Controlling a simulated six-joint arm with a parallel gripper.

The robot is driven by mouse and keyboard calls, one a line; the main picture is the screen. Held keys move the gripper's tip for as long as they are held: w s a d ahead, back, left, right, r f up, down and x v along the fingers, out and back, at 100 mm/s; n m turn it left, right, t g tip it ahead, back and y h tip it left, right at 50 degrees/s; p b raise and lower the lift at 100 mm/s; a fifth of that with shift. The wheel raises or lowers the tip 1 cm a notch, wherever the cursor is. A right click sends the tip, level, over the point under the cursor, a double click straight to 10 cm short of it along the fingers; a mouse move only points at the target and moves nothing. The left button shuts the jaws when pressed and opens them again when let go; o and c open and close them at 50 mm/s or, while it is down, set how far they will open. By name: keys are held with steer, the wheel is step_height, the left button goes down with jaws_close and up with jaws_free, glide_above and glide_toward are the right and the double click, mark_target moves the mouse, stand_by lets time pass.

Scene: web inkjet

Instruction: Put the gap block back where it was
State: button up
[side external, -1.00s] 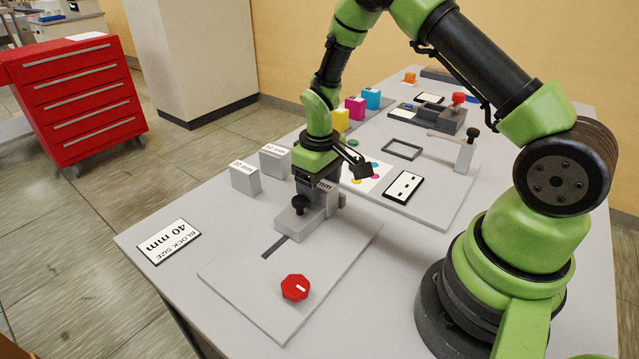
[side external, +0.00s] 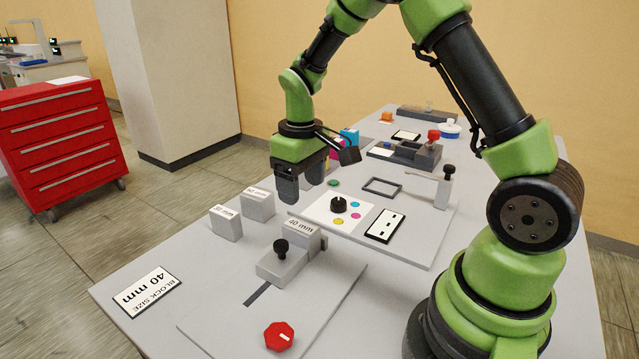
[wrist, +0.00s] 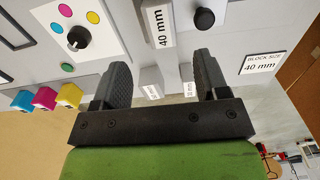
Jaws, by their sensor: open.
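The grey gap block labelled 40 mm (side external: 301,229) sits upright on the light fixture plate (side external: 330,290), against the grey slider with a black knob (side external: 281,249). It also shows at the top of the wrist view (wrist: 160,24). My gripper (side external: 303,195) is open and empty, raised above and behind the 40 mm block, apart from it. In the wrist view my two fingers (wrist: 160,68) are spread wide. Two other grey gap blocks stand on the table to the left, a front one (side external: 226,223) and a rear one (side external: 257,204); their labels are hard to read.
A BLOCK SIZE 40 mm sign (side external: 148,291) lies at the left front. A red knob (side external: 279,336) is on the plate's front. Behind are a black dial (side external: 338,203) among colour dots, a black frame (side external: 382,188) and a post with a black knob (side external: 446,187). Bare table lies around the two blocks.

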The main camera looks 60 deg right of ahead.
steer(key=s+a+r+m+t, duration=0.1)
steer(key=s+a+r+t, duration=0.1)
steer(key=s+r, duration=0.3)
steer(key=s+a+r+m+t+y, duration=0.1)
steer(key=s+a+r, duration=0.3)
steer(key=r, duration=0.6)
steer(key=shift+s+m+t, duration=0.4)
steer(key=shift+s+t, duration=0.4)
steer(key=shift+t, duration=0.1)
steer(key=shift+o, duration=0.2)
steer(key=s+a+r+m+t, duration=0.1)
steer(key=s+a+t, duration=0.1)
steer(key=s, duration=0.4)
steer(key=shift+s+r+y, duration=0.3)
steer(key=shift+y, duration=0.1)
steer(key=o, duration=0.6)
steer(key=shift+s+a, duration=0.15)
steer(key=shift+s, duration=0.1)
steer(key=shift+c, duration=0.2)
steer(key=shift+w, duration=0.1)
